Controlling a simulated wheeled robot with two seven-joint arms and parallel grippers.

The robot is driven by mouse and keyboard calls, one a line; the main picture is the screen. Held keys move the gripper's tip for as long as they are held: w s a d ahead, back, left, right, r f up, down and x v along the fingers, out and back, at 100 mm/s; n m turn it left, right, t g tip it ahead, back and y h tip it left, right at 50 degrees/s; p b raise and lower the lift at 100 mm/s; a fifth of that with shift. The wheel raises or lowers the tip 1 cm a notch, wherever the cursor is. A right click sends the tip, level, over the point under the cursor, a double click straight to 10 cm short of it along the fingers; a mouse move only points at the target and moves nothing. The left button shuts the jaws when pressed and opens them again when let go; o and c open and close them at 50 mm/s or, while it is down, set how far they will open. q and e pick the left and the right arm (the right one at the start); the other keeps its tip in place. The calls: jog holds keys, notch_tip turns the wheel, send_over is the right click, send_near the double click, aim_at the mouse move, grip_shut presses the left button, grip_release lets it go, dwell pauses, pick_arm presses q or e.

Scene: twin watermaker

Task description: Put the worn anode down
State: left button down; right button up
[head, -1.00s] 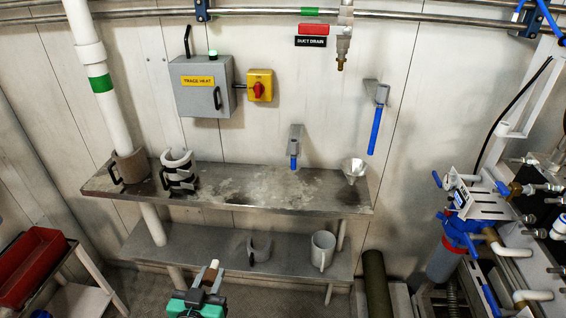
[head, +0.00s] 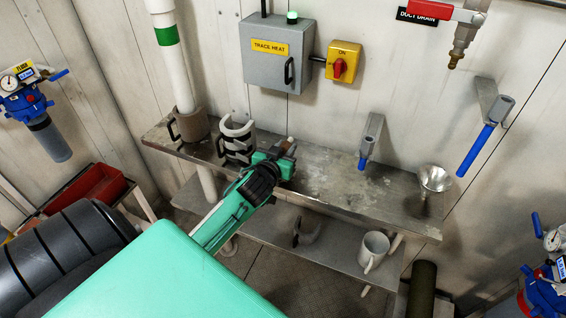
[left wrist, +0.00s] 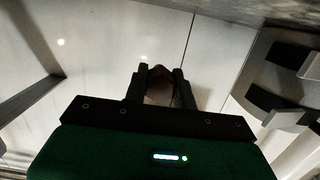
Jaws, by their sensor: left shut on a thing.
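My left gripper (head: 286,157) is over the upper steel shelf (head: 345,182) in the head view, near its middle. It is shut on the worn anode (head: 290,142), a small brownish piece showing at the fingertips. In the left wrist view the anode (left wrist: 158,90) shows dark between the two black fingers (left wrist: 160,74). Most of the anode is hidden by the fingers. I cannot tell whether it touches the shelf. My right gripper is not in view.
A black-and-white banded holder (head: 237,140) and a brown mug-like cup (head: 190,125) stand left of the gripper. A metal funnel (head: 434,178) is at the shelf's right end. The lower shelf holds a white mug (head: 373,250). The shelf's middle right is clear.

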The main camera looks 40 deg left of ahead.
pick_arm(q)
notch_tip(320, 180, down, 2)
jog(key=shift+f, duration=0.25)
notch_tip(320, 180, down, 3)
jog(key=shift+f, duration=0.5)
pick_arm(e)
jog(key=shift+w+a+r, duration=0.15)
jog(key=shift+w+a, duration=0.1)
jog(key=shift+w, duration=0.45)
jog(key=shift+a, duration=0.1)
pick_arm(q)
jog(key=shift+f, duration=0.1)
jog(key=c, duration=1.1)
grip_release()
jog(key=shift+c, duration=0.2)
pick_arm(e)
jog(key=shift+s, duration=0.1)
